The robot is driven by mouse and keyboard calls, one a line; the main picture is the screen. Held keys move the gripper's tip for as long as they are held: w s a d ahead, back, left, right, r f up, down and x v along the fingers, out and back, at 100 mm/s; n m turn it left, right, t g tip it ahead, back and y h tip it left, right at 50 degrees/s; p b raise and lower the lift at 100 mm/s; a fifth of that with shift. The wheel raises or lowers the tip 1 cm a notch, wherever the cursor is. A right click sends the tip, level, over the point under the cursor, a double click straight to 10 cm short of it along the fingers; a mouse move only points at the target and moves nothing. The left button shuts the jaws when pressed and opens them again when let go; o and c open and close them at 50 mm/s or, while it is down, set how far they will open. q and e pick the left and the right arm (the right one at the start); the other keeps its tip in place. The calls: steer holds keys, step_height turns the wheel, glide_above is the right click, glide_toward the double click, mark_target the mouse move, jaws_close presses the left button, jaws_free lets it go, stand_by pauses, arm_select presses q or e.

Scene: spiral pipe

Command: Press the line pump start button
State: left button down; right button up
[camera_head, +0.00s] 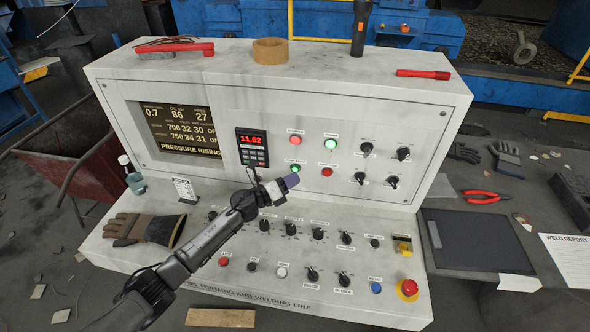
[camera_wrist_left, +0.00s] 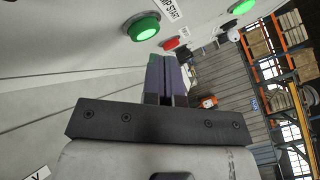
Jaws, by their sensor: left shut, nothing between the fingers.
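The line pump start button is a round green button (camera_head: 295,168) on the upright face of the white console (camera_head: 230,92). In the left wrist view the green button (camera_wrist_left: 143,27) is close, beside a label ending in "MP START". My left gripper (camera_head: 291,181) is shut and empty, its purple-grey fingertips just below and in front of that button in the head view. In the left wrist view the shut fingers (camera_wrist_left: 168,78) are below and right of the button, apart from it in the picture. Contact does not show. My right gripper is not in view.
Nearby are a red button (camera_head: 327,172), another green button (camera_head: 330,145) and a red one (camera_head: 295,141). A keypad display (camera_head: 252,147) reads 11.62. Black knobs fill the sloped desk, with a red emergency stop (camera_head: 409,287). A glove (camera_head: 143,229) lies at its left.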

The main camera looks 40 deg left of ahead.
arm_select(q)
steer(key=s, duration=0.1)
steer(key=s+d+p, duration=0.1)
steer(key=s, duration=0.1)
steer(key=s+d+p, duration=0.1)
steer(key=shift+s+d, duration=0.2)
steer(key=shift+s, duration=0.05)
stand_by(0.7)
stand_by(0.4)
